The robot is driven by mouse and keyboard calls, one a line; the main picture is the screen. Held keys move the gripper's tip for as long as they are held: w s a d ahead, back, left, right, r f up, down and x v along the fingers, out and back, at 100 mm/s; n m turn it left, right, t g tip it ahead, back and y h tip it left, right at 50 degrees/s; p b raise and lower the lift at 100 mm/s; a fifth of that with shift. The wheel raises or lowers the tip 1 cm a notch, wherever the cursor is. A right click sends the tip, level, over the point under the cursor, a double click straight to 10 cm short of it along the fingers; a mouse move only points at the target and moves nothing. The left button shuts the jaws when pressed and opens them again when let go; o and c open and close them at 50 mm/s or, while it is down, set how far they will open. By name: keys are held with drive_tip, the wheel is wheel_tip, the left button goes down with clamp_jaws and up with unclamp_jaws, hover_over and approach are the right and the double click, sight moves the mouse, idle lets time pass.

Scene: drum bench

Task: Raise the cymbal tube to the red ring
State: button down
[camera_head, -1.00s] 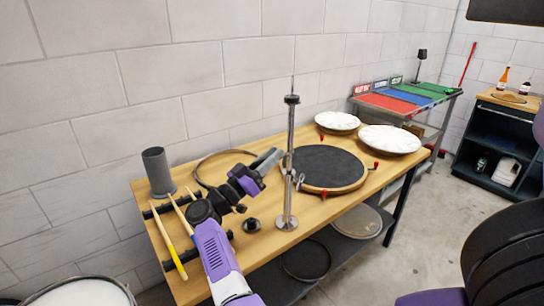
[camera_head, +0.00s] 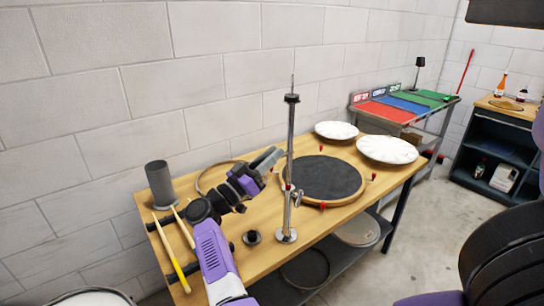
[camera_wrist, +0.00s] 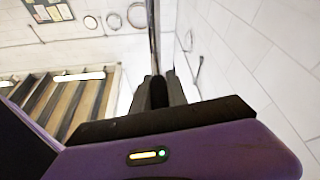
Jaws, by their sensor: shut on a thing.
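The cymbal tube (camera_head: 291,125) is a thin chrome upright with a dark top and a thin rod above it. It rises from a chrome stand with a round base (camera_head: 286,235) and a side clamp (camera_head: 297,197). A small red band (camera_head: 288,187), which looks like the red ring, shows on the upright just above the clamp. My gripper (camera_head: 282,157) is shut on the tube from the left, above the band. In the wrist view the tube (camera_wrist: 154,40) stands between the fingers (camera_wrist: 159,92); their contact is partly hidden.
A dark drum pad (camera_head: 330,178) with red lugs lies right behind the stand. A grey cup (camera_head: 160,184), drumsticks (camera_head: 171,252) and a small black part (camera_head: 252,237) are on the left. Space above the tube is clear.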

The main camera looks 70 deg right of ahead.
drive_tip(key=c, duration=1.3)
unclamp_jaws()
drive_tip(key=b+v, duration=0.2)
drive_tip(key=v, duration=0.6)
